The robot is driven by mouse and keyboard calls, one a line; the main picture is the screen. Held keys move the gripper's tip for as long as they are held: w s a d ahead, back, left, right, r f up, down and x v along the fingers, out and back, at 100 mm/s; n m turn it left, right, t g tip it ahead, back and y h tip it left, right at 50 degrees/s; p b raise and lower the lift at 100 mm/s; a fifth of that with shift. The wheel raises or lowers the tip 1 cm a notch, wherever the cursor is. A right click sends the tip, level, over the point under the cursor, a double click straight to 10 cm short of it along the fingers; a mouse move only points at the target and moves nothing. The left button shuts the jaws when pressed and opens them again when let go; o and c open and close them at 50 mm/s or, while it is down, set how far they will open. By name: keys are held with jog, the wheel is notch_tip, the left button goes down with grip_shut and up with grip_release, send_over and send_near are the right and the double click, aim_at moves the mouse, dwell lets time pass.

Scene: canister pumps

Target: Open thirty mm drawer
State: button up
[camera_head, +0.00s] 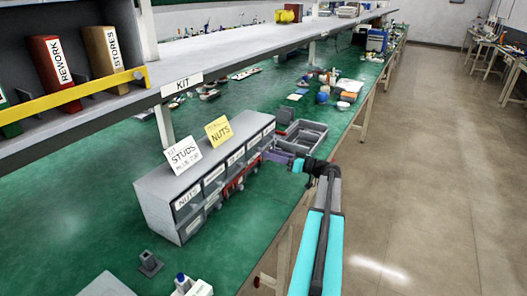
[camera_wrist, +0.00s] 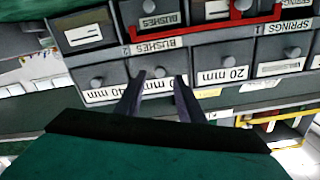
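The grey drawer cabinet (camera_head: 160,205) stands on the green bench, with labelled drawers along its front. In the wrist view a drawer front labelled with a partly hidden "mm" (camera_wrist: 158,86) sits between one marked "40 mm" (camera_wrist: 105,95) and one marked "20 mm" (camera_wrist: 222,76). Its first digits are covered by a finger, so I cannot read the number. My gripper (camera_wrist: 160,82) is open, its two dark fingers apart on either side of this drawer's round knob (camera_wrist: 160,72). I cannot tell whether they touch it. In the head view my gripper (camera_head: 282,157) is at the cabinet's far end.
A red frame (camera_wrist: 190,38) runs across the cabinet front near drawers labelled BUSHES and SPRINGS. A grey tray (camera_head: 303,137) lies beyond the cabinet. A shelf (camera_head: 220,72) overhangs the bench. The floor (camera_head: 400,170) to the right is clear.

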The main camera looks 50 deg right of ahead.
jog(key=shift+p+x, duration=0.35)
jog(key=shift+x, duration=1.65)
grip_shut()
